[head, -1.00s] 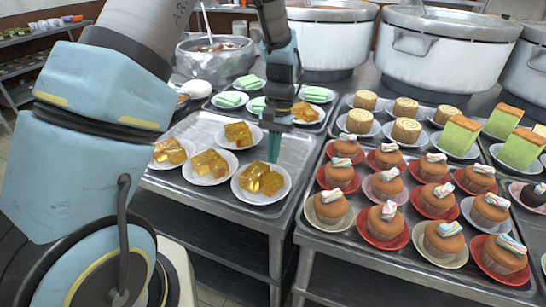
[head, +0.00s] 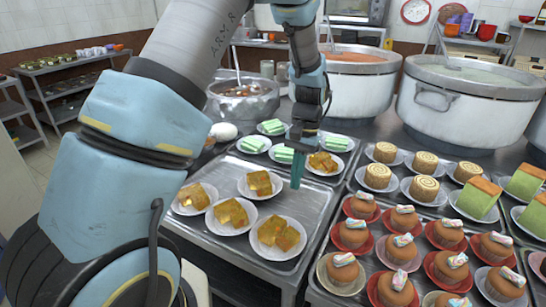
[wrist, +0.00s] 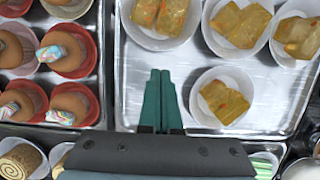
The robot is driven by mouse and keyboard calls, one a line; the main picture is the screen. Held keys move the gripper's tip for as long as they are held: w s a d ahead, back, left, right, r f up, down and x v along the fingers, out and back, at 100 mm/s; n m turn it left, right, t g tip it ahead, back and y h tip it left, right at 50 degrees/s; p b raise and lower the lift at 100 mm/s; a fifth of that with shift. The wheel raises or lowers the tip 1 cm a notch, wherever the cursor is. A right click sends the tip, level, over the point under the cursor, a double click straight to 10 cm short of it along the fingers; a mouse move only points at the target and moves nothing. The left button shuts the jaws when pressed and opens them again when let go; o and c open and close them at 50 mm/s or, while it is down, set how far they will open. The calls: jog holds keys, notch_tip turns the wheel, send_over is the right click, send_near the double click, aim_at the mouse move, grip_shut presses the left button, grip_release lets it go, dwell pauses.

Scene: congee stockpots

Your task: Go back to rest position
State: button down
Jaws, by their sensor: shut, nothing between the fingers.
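My gripper (head: 297,172) points down above the right part of the metal tray (head: 308,207), beside the plates of yellow jelly cakes (head: 278,233). Its teal fingers are pressed together with nothing between them. In the wrist view, the shut fingers (wrist: 161,100) hang over bare tray, next to a single plated yellow jelly cake (wrist: 222,103). No object hangs from the gripper. My arm comes in from the left and covers part of the scene behind it.
Cupcakes on red and white saucers (head: 404,250) crowd the tray to the right. Swirl rolls (head: 378,176) and green slices (head: 478,198) stand behind them. Large stockpots (head: 465,105) line the back. A steel pot (head: 243,100) stands behind the far plates. Shelves (head: 75,85) are at the far left.

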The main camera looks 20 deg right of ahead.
jog(key=s+a+r+n+t+h, duration=0.1)
jog(key=a+r+n+t, duration=0.1)
jog(key=a, duration=1.2)
jog(key=s+a+r+n+t+h, duration=0.1)
jog(key=a+r+n, duration=0.4)
jog(key=a, duration=0.8)
notch_tip(320, 180, up, 2)
jog(key=shift+s+a+r+t+h, duration=0.15)
jog(key=shift+s+a+t+h, duration=0.15)
jog(key=shift+s+a+t, duration=0.15)
